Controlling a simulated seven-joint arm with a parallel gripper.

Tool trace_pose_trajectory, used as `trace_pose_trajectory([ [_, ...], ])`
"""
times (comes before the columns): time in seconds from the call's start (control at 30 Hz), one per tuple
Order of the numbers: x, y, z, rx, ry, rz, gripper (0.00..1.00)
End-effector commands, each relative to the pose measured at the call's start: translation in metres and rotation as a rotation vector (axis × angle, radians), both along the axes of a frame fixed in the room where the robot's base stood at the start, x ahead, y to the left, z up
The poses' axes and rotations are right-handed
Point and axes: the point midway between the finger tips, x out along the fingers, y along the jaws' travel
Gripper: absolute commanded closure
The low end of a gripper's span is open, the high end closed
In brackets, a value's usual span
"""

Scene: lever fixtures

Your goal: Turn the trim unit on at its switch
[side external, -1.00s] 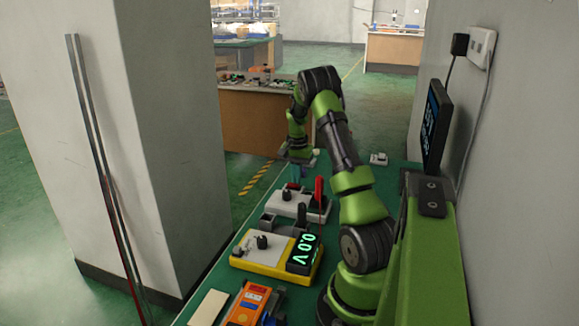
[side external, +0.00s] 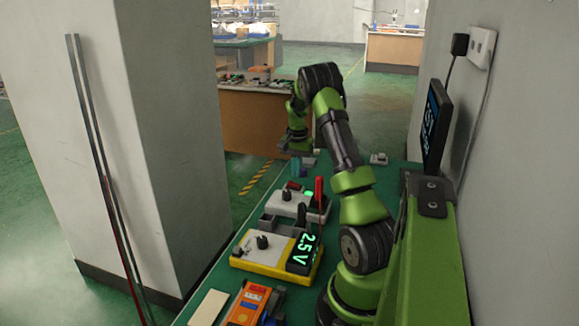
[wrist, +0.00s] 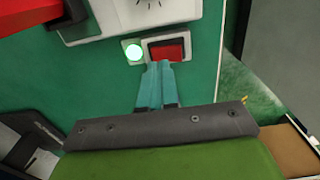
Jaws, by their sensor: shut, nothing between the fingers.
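A round lamp (wrist: 134,52) beside the switch glows green. A red lever handle (side external: 319,190) stands up at the unit's right in the side view. My gripper (wrist: 160,64) is shut and empty, its teal fingertips together at the switch's lower edge in the wrist view. I cannot tell whether they touch it. In the side view my gripper (side external: 296,172) hangs at the unit's far end.
A yellow-edged unit (side external: 262,250) with a black knob stands nearer, its display (side external: 304,250) reading 2.5 V. An orange device (side external: 247,306) lies closer still. A dark screen (side external: 435,125) stands by the wall at right.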

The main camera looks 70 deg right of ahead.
Motion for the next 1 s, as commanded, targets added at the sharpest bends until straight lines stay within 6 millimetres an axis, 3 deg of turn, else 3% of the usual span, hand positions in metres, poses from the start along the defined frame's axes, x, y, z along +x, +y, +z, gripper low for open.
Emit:
trace_pose_trajectory([
  [0.5, 0.000, 0.000, 0.038, -0.002, 0.000, 0.001, 1.00],
  [0.9, -0.001, -0.001, 0.035, -0.008, 0.000, 0.013, 1.00],
  [1.0, -0.005, 0.014, 0.028, 0.008, -0.004, 0.034, 1.00],
])
